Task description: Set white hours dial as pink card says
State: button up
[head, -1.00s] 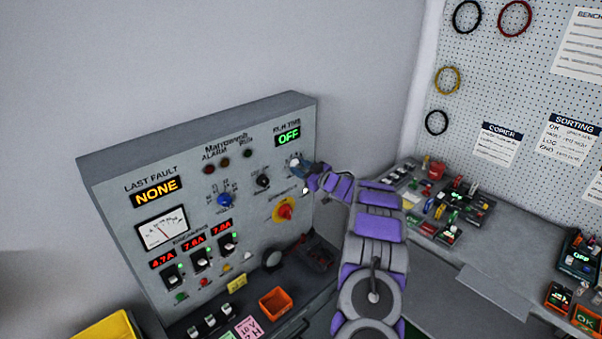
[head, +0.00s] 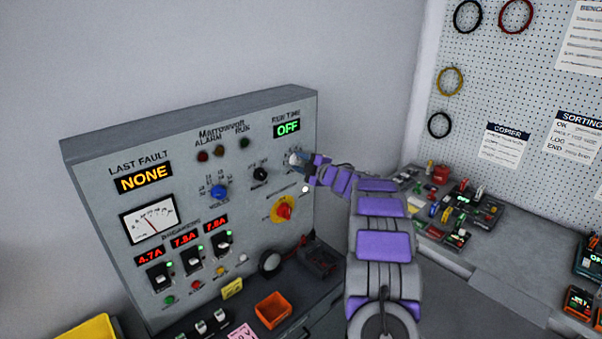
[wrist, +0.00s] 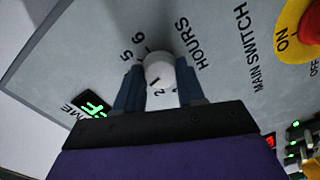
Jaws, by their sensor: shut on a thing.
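The white hours dial (head: 294,158) sits on the grey panel below the RUN TIME display (head: 287,128), which reads OFF in green. In the wrist view, my gripper (wrist: 159,72) is shut on the dial (wrist: 160,68), one blue finger on each side. The numbers 5 and 6 and the word HOURS show around it; 1 and 2 show near its lower edge. My gripper also shows at the dial in the head view (head: 304,165). The pink card (head: 242,333) is cut off by the bottom edge of the head view; its text is mostly hidden.
Below the dial is the yellow-and-red main switch (head: 284,210). A black knob (head: 260,174) and a blue knob (head: 218,192) sit to its left. An orange bin (head: 272,309) stands in front of the panel. A cluttered bench (head: 500,255) is at the right.

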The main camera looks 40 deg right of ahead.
jog(key=n+b, duration=0.2)
jog(key=b, duration=0.1)
jog(key=n+b, duration=0.3)
jog(key=f+n+b, duration=0.1)
jog(key=n+b, duration=0.1)
jog(key=b, duration=0.2)
jog(key=shift+n+h, duration=0.4)
jog(key=o, duration=0.7)
jog(key=shift+r, duration=0.1)
jog(key=o, duration=0.3)
jog(key=shift+w+r, duration=0.1)
jog(key=shift+o, duration=0.2)
jog(key=shift+r, duration=0.1)
jog(key=shift+s+r, duration=0.1)
jog(key=shift+s, duration=0.1)
